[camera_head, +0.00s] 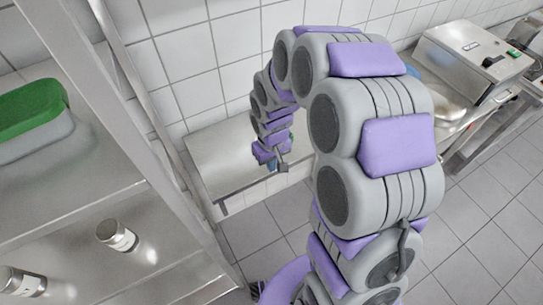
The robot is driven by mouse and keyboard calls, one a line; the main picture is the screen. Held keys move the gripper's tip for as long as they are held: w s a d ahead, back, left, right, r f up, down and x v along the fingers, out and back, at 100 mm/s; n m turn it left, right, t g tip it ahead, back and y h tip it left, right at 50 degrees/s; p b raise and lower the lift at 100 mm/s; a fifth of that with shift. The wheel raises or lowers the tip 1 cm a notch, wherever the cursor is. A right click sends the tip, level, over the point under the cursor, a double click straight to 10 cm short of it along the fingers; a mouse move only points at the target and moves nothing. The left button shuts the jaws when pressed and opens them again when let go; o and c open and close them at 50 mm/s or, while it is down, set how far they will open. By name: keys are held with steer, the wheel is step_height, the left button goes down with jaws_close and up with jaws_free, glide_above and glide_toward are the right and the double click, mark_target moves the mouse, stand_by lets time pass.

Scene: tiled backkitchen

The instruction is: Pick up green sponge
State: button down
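My arm arches through the middle of the view, and my gripper (277,164) is at its far end, low over a metal table against the tiled wall. The gripper is small and partly covered by my arm links, so I cannot tell whether its fingers are open or shut. A small blue-green patch (271,166) shows right beside it; I cannot tell what it is or whether it is held. A green-topped block with a pale grey lower part (30,108) lies on the upper shelf at the left, cut by the picture edge and well apart from the gripper. I cannot tell whether it is a sponge or a lidded box.
A metal shelf rack (95,185) with an upright post fills the left. Two metal cans, one upright (116,236) and one at the corner (22,281), are on its lower shelf. The metal table (220,150) stands beyond. Steel equipment (470,60) is at upper right. Tiled floor (480,220) is clear at right.

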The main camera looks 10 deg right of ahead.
steer(key=c, duration=1.8)
jaws_free()
steer(key=shift+c, duration=0.2)
steer(key=o, duration=1.5)
steer(key=shift+c, duration=0.2)
steer(key=shift+r, duration=0.1)
